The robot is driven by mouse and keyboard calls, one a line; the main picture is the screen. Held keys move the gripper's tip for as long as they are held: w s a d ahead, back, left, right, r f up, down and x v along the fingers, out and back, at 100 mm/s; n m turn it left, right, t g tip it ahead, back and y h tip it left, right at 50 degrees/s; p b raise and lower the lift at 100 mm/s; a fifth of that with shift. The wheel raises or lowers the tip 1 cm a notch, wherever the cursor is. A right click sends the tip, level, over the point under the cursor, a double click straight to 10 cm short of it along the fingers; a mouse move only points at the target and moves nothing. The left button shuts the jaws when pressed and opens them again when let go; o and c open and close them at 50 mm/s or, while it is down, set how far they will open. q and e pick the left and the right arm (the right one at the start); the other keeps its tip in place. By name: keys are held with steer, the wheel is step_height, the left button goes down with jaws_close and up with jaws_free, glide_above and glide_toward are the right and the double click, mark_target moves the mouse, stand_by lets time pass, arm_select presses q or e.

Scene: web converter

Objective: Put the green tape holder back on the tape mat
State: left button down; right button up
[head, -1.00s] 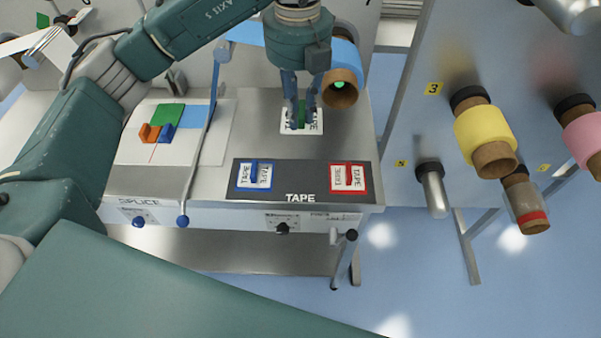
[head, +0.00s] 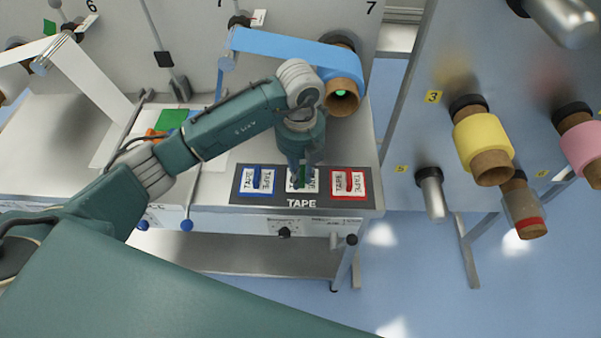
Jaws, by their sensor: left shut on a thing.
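The dark tape mat (head: 240,199) lies along the front edge of the steel table and carries the word TAPE. The blue tape holder (head: 257,180) lies on its left part and the red tape holder (head: 349,184) on its right part. My left gripper (head: 302,180) points down over the middle of the mat, between those two. It is shut on the green tape holder (head: 293,184), which is partly hidden by the fingers. I cannot tell whether the green holder touches the mat. My right gripper is not in view.
A blue web (head: 290,45) runs to a roll (head: 343,84) behind my gripper. The splice area with a green patch (head: 173,119) is partly behind my left arm. Yellow (head: 483,135) and pink rolls hang on the panel at right. Knobs line the table front.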

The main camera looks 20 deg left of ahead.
arm_select(q)
steer(key=shift+f, duration=0.3)
steer(key=shift+f, duration=0.2)
steer(key=c, duration=1.6)
jaws_free()
steer(key=shift+c, duration=0.2)
